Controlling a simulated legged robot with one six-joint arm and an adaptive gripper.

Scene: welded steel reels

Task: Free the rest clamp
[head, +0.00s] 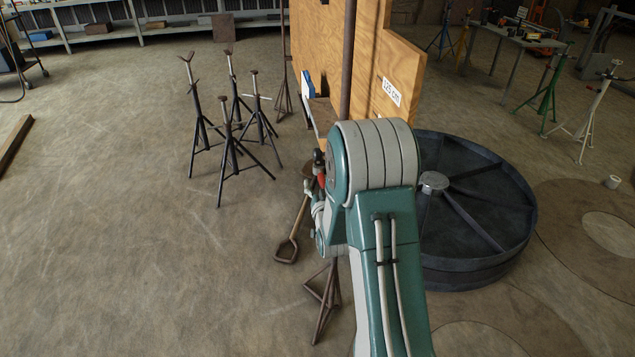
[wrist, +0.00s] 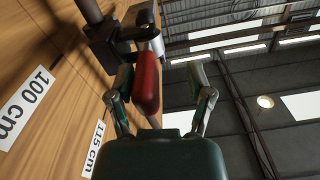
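The rest clamp (wrist: 103,45) is a dark block on a steel post (wrist: 88,10), at the upper left of the wrist view. Its red handle (wrist: 148,85) points down toward my palm. My gripper (wrist: 158,78) has its fingers spread, one on each side of the handle. The right finger stands clear of the handle; the left fingertip is close to it, and contact is unclear. In the head view the post (head: 348,60) rises in front of a wooden board (head: 405,70). My arm hides most of the clamp and gripper there.
The board carries a 125 cm label (head: 391,92); the wrist view shows a 115 cm label (wrist: 96,150). A dark steel reel (head: 480,210) lies right of my arm. Several black stands (head: 232,125) occupy the left floor. A long-handled tool (head: 288,248) is near the post's base.

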